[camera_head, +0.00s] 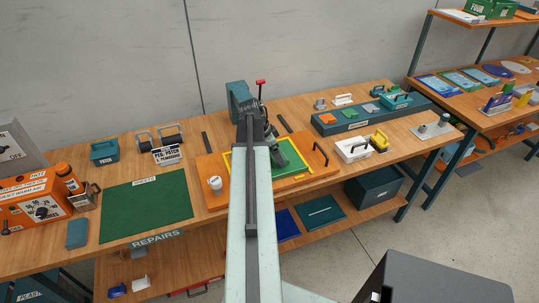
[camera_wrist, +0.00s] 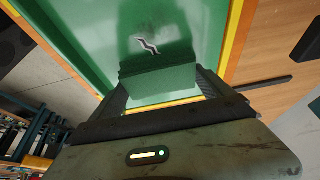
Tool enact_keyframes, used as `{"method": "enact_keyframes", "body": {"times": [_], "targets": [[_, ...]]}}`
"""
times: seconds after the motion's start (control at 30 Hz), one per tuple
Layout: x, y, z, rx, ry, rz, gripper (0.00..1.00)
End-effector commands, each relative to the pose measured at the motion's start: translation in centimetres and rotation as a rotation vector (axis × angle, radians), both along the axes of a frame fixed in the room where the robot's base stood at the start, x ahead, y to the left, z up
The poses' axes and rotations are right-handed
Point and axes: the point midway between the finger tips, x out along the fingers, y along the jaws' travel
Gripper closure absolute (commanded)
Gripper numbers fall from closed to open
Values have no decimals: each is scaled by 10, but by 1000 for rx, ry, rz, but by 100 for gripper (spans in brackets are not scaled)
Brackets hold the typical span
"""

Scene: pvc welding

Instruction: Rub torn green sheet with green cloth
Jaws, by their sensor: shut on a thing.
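The torn green sheet (camera_head: 299,161) lies flat in a yellow-edged frame on a wooden board on the bench. In the wrist view the sheet (camera_wrist: 90,30) shows a short dark jagged tear with a pale edge, in a darker, smeared patch. My gripper (camera_wrist: 162,88) is shut on the green cloth (camera_wrist: 158,80), which looks like a folded block between the fingers. The cloth is just below the tear in the wrist view; I cannot tell whether it touches the sheet. In the head view my gripper (camera_head: 277,152) is over the sheet, and my arm hides part of it.
A white jar (camera_head: 215,184) stands on the board's left, with a black handle (camera_head: 320,154) at its right. A green mat (camera_head: 146,208) lies left. A white caddy (camera_head: 353,149) and a teal tray (camera_head: 370,117) stand right. An orange machine (camera_head: 38,205) is far left.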

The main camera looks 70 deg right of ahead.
Motion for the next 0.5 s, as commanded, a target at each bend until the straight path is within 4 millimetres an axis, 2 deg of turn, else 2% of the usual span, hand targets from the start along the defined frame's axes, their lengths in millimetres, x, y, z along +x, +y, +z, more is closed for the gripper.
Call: {"method": "enact_keyframes", "body": {"times": [0.33, 0.5], "targets": [[-4, -3, 1, 1, -1, 0, 42], [-4, -3, 17, 0, 0, 0, 42]]}}
